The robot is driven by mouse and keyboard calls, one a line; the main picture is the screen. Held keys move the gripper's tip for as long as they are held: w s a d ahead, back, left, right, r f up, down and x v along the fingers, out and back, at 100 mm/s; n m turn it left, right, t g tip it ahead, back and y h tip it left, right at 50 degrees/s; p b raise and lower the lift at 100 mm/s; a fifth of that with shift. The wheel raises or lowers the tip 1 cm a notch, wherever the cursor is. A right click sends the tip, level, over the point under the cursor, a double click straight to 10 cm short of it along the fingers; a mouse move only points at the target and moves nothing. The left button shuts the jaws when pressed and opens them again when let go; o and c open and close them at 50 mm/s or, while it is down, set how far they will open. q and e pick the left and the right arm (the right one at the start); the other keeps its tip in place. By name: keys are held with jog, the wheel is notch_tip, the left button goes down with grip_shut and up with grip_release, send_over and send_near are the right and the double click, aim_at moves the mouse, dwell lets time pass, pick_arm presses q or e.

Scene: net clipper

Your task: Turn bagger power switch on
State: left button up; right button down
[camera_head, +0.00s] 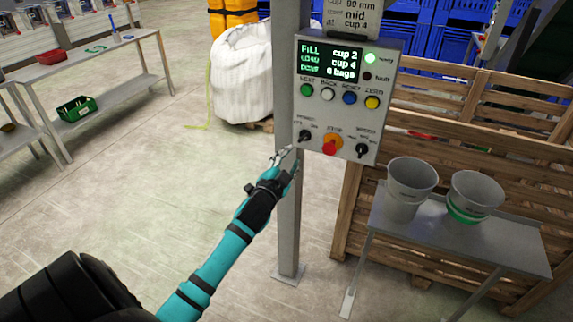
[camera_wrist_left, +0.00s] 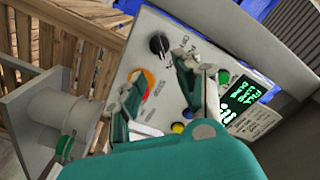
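The grey control panel (camera_head: 336,95) stands on a post. Its lower row has a left black knob (camera_head: 305,136), a red stop button on an orange base (camera_head: 331,145) and a right black knob (camera_head: 362,150). My left gripper (camera_head: 286,160) is open and empty, just below and left of the left knob. In the left wrist view its fingers (camera_wrist_left: 160,98) are spread before the panel; the left knob (camera_wrist_left: 158,43) shows beyond them, and the right knob is hidden. My right gripper is not in view.
The panel's display (camera_head: 331,61) and coloured buttons are above the knobs. A small metal table (camera_head: 470,245) with two buckets (camera_head: 411,180) stands at the right, before a wooden crate (camera_head: 480,130). A white bulk bag (camera_head: 242,72) is behind. Floor left of the post is clear.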

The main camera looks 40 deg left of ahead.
pick_arm(q)
jog(key=v, duration=0.2)
jog(key=shift+s+d, duration=0.1)
jog(key=shift+s, duration=0.15)
jog(key=s+d+f+n+g+h, duration=0.1)
jog(key=s+d+f+g, duration=0.1)
jog(key=f, duration=1)
jog(key=s+d+f+g, duration=0.1)
jog(key=s+f+g, duration=0.15)
jog(key=f, duration=0.95)
jog(key=s+d+f+n+g+h, duration=0.1)
jog(key=s+d+f+g, duration=0.1)
jog(key=s+f, duration=0.45)
jog(key=s+d+f+g+h, duration=0.1)
jog(key=s+d+f+g, duration=0.15)
jog(key=f, duration=0.65)
jog(key=s+d+f+g, duration=0.2)
jog(key=s+f, duration=0.4)
jog(key=s, duration=0.6)
jog(key=s+d+f+n+g+b, duration=0.1)
jog(key=s+d+f+g, duration=0.2)
jog(key=s+f, duration=0.4)
jog(key=s+d+f+n+g+h, duration=0.1)
jog(key=s+f, duration=0.5)
jog(key=s, duration=1.1)
jog(key=d+g, duration=0.1)
jog(key=d, duration=0.1)
jog(key=shift+d+f+g+b, duration=0.3)
jog(key=shift+b, duration=0.05)
